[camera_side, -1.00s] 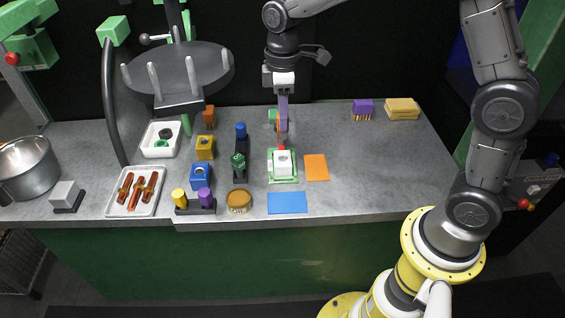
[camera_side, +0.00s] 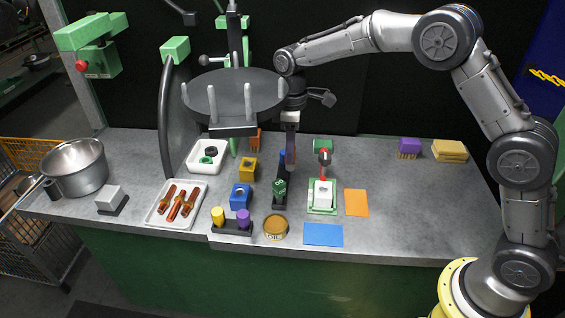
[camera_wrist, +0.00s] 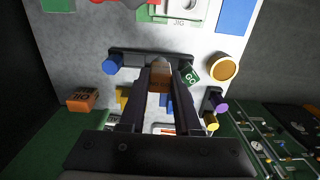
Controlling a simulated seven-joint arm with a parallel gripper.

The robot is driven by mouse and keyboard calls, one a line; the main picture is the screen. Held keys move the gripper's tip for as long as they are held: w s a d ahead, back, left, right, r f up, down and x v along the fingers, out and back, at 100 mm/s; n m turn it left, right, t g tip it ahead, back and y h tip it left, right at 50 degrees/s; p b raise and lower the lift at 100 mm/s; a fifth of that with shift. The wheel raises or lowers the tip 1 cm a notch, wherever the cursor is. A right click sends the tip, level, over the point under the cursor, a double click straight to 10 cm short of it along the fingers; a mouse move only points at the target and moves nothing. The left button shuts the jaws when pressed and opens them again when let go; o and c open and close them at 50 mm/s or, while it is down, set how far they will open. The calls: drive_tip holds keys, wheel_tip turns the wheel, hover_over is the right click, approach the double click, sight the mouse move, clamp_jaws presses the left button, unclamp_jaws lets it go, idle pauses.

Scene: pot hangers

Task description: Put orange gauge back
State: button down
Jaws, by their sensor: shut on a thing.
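My gripper (camera_wrist: 160,85) is shut on the orange gauge (camera_wrist: 160,77), which looks brownish-orange between the fingertips. In the wrist view it lies over the black rack (camera_wrist: 138,58), between a blue-topped gauge (camera_wrist: 110,65) and a green GO gauge (camera_wrist: 190,75). I cannot tell whether it touches the rack. In the side view my gripper (camera_side: 291,155) points down at the rack's far end, near the blue gauge (camera_side: 282,157); the green gauge (camera_side: 280,188) is nearer the front. The held gauge is not clear there.
Yellow (camera_side: 248,168) and blue (camera_side: 241,195) blocks stand left. A round dark platform (camera_side: 235,92) overhangs the back left.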

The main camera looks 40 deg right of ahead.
drive_tip(key=shift+w+a+f, duration=0.1)
drive_tip(key=shift+w+f, duration=0.35)
drive_tip(key=shift+f, duration=0.55)
drive_tip(key=shift+w+a+f, duration=0.1)
drive_tip(key=shift+w+f, duration=0.3)
drive_tip(key=shift+f, duration=0.65)
drive_tip(key=shift+w+f, duration=0.45)
drive_tip(key=shift+f, duration=0.55)
drive_tip(key=shift+f, duration=0.4)
drive_tip(key=shift+f, duration=0.2)
drive_tip(key=c, duration=0.6)
unclamp_jaws()
wheel_tip(320, 180, up, 13)
drive_tip(key=shift+r, duration=0.1)
